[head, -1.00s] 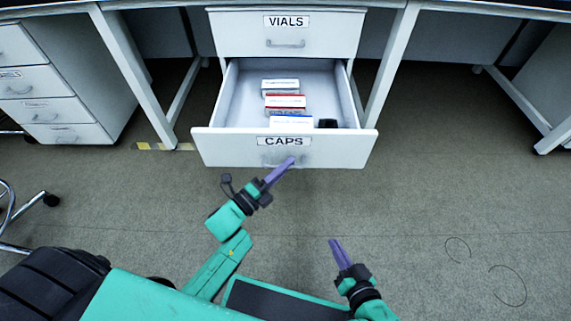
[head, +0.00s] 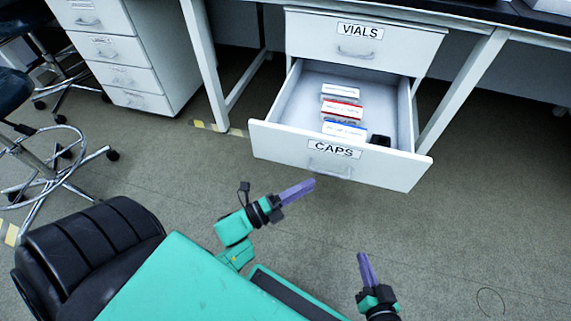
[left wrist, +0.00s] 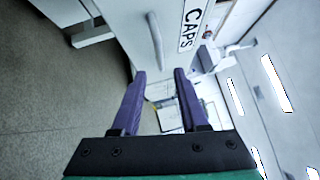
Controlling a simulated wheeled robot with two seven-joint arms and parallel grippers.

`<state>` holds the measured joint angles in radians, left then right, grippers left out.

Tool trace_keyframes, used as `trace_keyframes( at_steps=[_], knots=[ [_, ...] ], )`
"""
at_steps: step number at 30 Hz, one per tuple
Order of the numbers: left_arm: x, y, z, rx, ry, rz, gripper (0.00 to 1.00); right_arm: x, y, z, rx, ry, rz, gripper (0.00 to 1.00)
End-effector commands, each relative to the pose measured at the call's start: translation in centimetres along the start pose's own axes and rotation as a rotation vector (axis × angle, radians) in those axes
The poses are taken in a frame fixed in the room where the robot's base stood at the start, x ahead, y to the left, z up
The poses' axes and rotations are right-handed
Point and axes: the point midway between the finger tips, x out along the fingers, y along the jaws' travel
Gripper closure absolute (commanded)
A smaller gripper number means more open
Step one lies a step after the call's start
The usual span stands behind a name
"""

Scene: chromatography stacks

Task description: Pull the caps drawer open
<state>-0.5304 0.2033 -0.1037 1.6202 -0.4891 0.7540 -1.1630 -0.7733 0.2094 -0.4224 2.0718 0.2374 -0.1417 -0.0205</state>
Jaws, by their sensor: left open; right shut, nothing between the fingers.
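The caps drawer (head: 270,140) is pulled out under the bench, below the shut vials drawer (head: 388,42). Its front carries the CAPS label and a bar handle (head: 330,168). Inside are a white box (head: 341,91), a red-and-white box (head: 341,110), a blue-and-white box (head: 344,130) and a small black object (head: 380,140). My left gripper (head: 312,184) is just in front of the drawer front, apart from the handle. In the left wrist view its two purple fingers (left wrist: 160,75) are open and empty, with the handle (left wrist: 155,40) beyond them. My right gripper (head: 362,255) is shut and empty, lower right.
Stools with chrome bases (head: 60,160) are at the far left. The floor (head: 470,210) right of my grippers is clear.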

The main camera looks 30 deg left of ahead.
Motion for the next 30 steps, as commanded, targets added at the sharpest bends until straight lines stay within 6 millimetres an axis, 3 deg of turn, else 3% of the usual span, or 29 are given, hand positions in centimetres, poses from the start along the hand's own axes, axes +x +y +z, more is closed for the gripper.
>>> trace_keyframes(
  at_steps=[3,9,25,28,30],
  knots=[
    [-3.4,-0.1,0.0,-0.001,-0.001,0.006,0.56,-0.4,-0.2,-0.7,-0.005,-0.012,0.001,1.0],
    [-6.5,0.0,0.0,0.0,0.0,0.001,0.56,-0.6,-0.2,-1.2,-0.014,-0.02,0.003,1.0],
    [-6.7,0.0,0.0,-0.006,-0.002,0.001,0.56,-0.6,-0.3,-0.6,-0.005,-0.03,0.003,1.0],
    [-6.0,0.2,0.1,-0.138,-0.046,0.026,0.56,-0.6,-0.4,-0.6,-0.003,-0.031,0.002,1.0],
    [-5.0,0.8,0.0,-0.359,-0.113,0.065,0.56,-0.6,-0.4,-0.7,-0.004,-0.029,0.003,1.0]
  ],
)
